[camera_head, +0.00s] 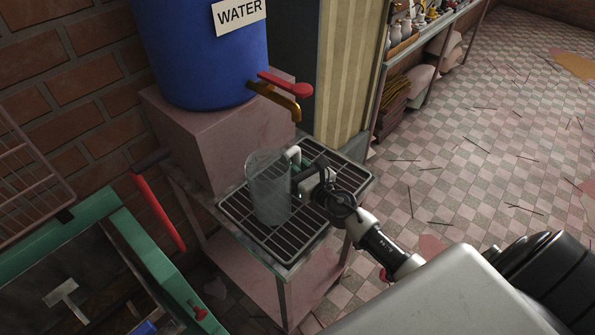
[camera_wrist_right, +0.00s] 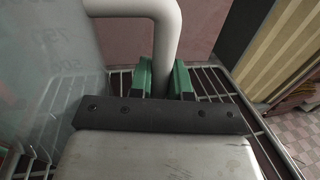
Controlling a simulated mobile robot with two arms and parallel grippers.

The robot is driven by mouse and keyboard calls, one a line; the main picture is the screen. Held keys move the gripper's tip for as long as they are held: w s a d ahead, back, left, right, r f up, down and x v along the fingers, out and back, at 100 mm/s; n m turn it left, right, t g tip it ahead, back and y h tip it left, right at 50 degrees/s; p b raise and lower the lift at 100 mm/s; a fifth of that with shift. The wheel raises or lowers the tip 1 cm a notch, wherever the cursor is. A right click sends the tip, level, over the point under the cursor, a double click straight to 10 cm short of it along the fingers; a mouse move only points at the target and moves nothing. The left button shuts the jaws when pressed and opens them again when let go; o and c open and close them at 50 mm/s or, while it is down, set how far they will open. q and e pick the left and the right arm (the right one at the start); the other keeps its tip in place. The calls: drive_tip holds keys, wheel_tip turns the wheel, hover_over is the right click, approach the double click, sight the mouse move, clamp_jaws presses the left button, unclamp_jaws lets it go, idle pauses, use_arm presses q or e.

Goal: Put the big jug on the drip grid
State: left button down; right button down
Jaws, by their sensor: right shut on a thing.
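The big jug (camera_head: 268,188) is clear and upright over the drip grid, with its base within the grid's outline. I cannot tell whether it touches the bars. My right gripper (camera_head: 299,181) is shut on the jug's handle, to the right of the jug's body. In the right wrist view the pale handle (camera_wrist_right: 167,35) runs down between the green fingertips (camera_wrist_right: 163,80), and the jug's marked wall (camera_wrist_right: 50,65) shows at left. My left gripper is not in view.
A blue water barrel (camera_head: 205,50) stands on a pink block (camera_head: 200,130) behind the grid. Its brass tap (camera_head: 280,98) with red handle hangs above the grid. A green-framed machine (camera_head: 125,225) is at lower left. Tiled floor (camera_head: 470,130) is open at right.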

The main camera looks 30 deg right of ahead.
drive_tip(key=shift+f, duration=0.1)
drive_tip(key=c, duration=1.1)
unclamp_jaws()
drive_tip(key=shift+r, duration=0.25)
drive_tip(key=shift+s+f, duration=0.15)
drive_tip(key=shift+s, duration=0.2)
drive_tip(key=s, duration=0.3)
drive_tip(key=s+d+b, duration=0.1)
drive_tip(key=s, duration=0.2)
drive_tip(key=s+b, duration=0.1)
drive_tip(key=s, duration=0.3)
drive_tip(key=shift+s+d, duration=0.1)
drive_tip(key=shift+d, duration=0.15)
drive_tip(key=shift+s+d+b, duration=0.1)
drive_tip(key=shift+s+b, duration=0.2)
drive_tip(key=shift+s, duration=0.25)
